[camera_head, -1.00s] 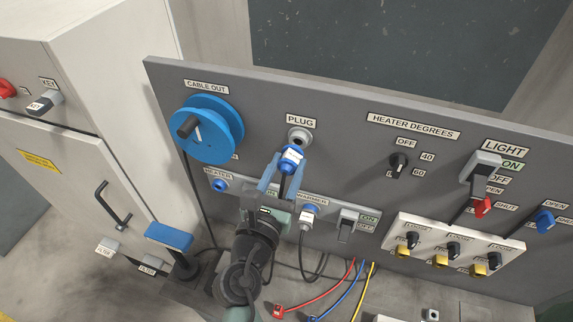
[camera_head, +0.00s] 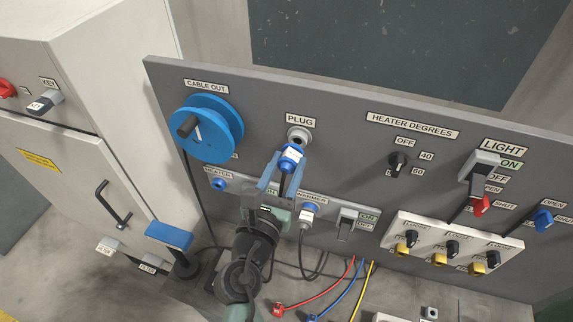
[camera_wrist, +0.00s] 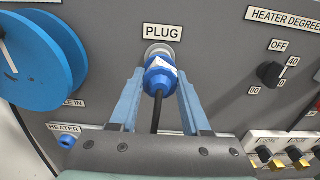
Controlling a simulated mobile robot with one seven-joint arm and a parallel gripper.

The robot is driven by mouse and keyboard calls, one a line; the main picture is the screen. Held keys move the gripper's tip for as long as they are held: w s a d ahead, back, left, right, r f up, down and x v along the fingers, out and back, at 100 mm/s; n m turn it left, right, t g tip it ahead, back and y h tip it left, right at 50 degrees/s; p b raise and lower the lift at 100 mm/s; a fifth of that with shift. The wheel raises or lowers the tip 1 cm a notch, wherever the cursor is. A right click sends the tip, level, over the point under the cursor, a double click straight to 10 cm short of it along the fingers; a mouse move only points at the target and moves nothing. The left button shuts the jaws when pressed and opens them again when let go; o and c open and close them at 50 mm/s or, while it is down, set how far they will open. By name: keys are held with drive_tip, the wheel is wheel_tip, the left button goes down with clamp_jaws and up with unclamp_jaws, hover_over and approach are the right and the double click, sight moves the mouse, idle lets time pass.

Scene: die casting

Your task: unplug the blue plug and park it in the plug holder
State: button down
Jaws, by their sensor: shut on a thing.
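The blue plug (camera_head: 290,158) has a white label and a black cable hanging from its lower end. It sits at the grey round socket (camera_head: 299,136) under the PLUG sign, and also shows in the wrist view (camera_wrist: 160,76). I cannot tell how deep it sits in the socket. My gripper (camera_head: 286,160) has its two blue fingers on either side of the plug, shut on it; the fingers also show in the wrist view (camera_wrist: 158,80). I cannot pick out the plug holder for certain; a blue-topped post (camera_head: 169,235) stands at the lower left.
A blue cable reel (camera_head: 207,128) is left of the plug. Below are a HEATER connector (camera_head: 219,184), a WARMER connector (camera_head: 309,212) and a switch (camera_head: 346,228). A heater knob (camera_head: 398,160) is to the right. Loose coloured cables (camera_head: 340,292) lie below the panel.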

drive_tip(key=shift+x, duration=1.4)
drive_tip(key=shift+c, duration=1.4)
unclamp_jaws()
drive_tip(key=b+v, duration=0.3)
drive_tip(key=v, duration=1)
drive_tip(key=shift+r+b, duration=0.15)
drive_tip(key=shift+b, duration=0.15)
